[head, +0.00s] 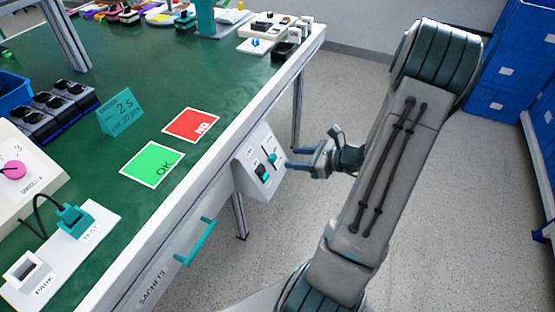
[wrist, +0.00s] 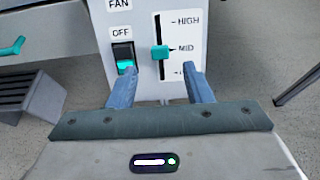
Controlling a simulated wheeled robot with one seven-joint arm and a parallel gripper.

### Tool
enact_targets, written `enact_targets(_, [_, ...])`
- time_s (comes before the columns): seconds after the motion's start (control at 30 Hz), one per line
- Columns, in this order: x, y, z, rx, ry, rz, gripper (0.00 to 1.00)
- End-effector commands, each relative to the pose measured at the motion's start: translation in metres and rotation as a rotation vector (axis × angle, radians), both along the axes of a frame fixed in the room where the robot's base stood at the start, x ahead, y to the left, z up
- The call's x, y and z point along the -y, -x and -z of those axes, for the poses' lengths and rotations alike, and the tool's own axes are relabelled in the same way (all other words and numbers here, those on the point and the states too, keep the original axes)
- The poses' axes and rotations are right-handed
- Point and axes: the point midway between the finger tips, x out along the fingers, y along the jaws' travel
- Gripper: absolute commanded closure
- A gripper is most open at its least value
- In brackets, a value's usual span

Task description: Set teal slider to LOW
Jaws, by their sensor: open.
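The teal slider (wrist: 159,52) sits in a vertical slot on a white control box (wrist: 143,75), level with the MID mark, in the wrist view. HIGH is printed above it; the lowest label is mostly hidden behind my right finger. In the head view the teal slider (head: 272,159) shows on the box (head: 246,163) fixed at the bench's side. My gripper (wrist: 161,85) is open and empty. Its two blue fingers point at the box, one on each side below the slider, apart from it. In the head view my gripper (head: 290,158) is just right of the box.
A rocker switch (wrist: 124,58) labelled FAN, with OFF above it, is left of the slider, near my left finger. A teal drawer handle (head: 195,241) is on the bench front. Blue crates (head: 510,70) stand at the right. The floor around my arm is clear.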

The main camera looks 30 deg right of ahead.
Motion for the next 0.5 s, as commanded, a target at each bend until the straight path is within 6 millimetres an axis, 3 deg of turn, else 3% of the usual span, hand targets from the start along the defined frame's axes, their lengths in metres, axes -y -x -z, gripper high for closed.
enact_targets(0.2, [-0.026,-0.031,0.019,0.000,0.000,-0.004,0.55])
enact_targets(0.5, [-0.039,-0.050,0.027,-0.001,0.002,-0.002,0.55])
